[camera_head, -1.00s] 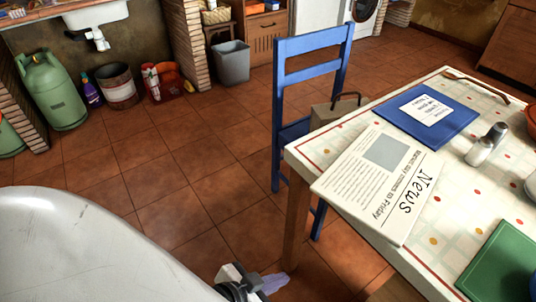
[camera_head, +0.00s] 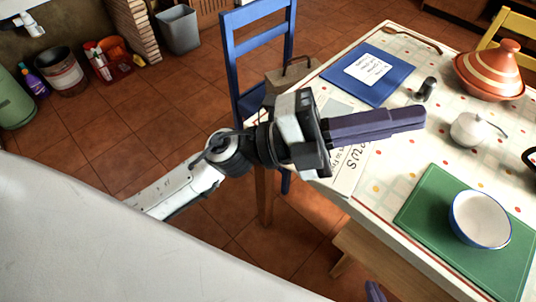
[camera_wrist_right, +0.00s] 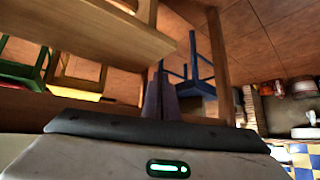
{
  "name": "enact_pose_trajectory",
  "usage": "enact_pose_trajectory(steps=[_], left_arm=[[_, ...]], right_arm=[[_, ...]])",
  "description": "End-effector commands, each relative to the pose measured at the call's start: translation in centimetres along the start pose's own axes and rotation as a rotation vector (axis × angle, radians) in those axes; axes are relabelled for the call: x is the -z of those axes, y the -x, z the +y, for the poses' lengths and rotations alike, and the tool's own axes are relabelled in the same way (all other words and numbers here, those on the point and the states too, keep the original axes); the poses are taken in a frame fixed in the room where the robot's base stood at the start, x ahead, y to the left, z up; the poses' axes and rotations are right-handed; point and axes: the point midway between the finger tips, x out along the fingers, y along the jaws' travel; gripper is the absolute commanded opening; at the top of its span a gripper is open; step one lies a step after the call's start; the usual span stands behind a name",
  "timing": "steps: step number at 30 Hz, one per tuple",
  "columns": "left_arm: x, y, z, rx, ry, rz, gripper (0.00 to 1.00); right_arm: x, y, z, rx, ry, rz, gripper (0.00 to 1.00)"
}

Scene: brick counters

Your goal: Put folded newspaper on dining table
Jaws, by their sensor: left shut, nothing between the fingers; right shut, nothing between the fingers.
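The folded newspaper (camera_head: 350,178) lies flat on the near-left corner of the dining table (camera_head: 382,208), along the front edge, with part of its "News" heading showing. My left gripper (camera_head: 424,117) extends across it from the left, shut and empty, hiding much of the paper. I cannot tell whether the fingers touch it. My right gripper (camera_head: 375,291) shows only as a purple fingertip at the bottom of the head view. In the right wrist view its fingers (camera_wrist_right: 162,98) are shut with nothing between them, low beside the table.
On the table are a blue folder (camera_head: 350,82), a dark shaker (camera_head: 426,88), a striped tagine (camera_head: 492,68), a white sugar pot (camera_head: 470,130) and a green mat (camera_head: 425,205) with a bowl (camera_head: 480,218). A blue chair (camera_head: 258,40) stands behind; a wooden bench (camera_head: 375,255) is in front.

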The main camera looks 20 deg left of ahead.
Motion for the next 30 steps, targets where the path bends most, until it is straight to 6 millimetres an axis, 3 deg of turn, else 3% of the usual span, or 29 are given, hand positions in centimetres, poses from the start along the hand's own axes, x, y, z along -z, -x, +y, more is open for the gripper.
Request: enact_pose_trajectory(steps=[1,3,5,8,10,12,15,18,23,30], left_arm=[[2.3,-0.7,1.2,-0.109,-0.104,0.144,0.0],[4.7,0.1,4.5,-0.293,-0.234,0.332,0.0],[5.3,2.0,7.7,-0.478,-0.336,0.471,0.0],[3.4,7.1,11.9,-0.825,-0.478,0.641,0.0],[0.5,11.3,13.4,-1.075,-0.549,0.706,0.0],[-2.8,15.4,13.4,-1.309,-0.596,0.731,0.0],[-6.8,20.1,11.9,-1.581,-0.627,0.719,0.0],[-9.4,23.2,10.0,-1.764,-0.631,0.687,0.0],[-10.8,25.3,9.0,-1.878,-0.625,0.661,0.0],[-11.2,26.7,12.4,-1.88,-0.618,0.663,0.0]], right_arm=[[0.3,0.4,-0.1,0.0,-0.001,-0.001,0.0],[0.5,0.7,-0.1,0.0,-0.001,-0.003,0.0],[0.5,0.8,-0.1,0.0,-0.001,-0.006,0.0],[0.4,1.1,-0.1,-0.001,-0.002,-0.013,0.0],[0.3,1.3,-0.1,-0.002,-0.003,-0.019,0.0],[0.3,1.5,-0.1,-0.002,-0.004,-0.021,0.0],[0.5,1.7,-0.1,-0.003,-0.004,-0.02,0.0],[0.7,1.8,-0.1,-0.003,-0.005,-0.016,0.0],[0.7,1.9,0.0,-0.005,-0.005,-0.015,0.0],[0.8,2.0,0.0,-0.006,-0.006,-0.017,0.0]])
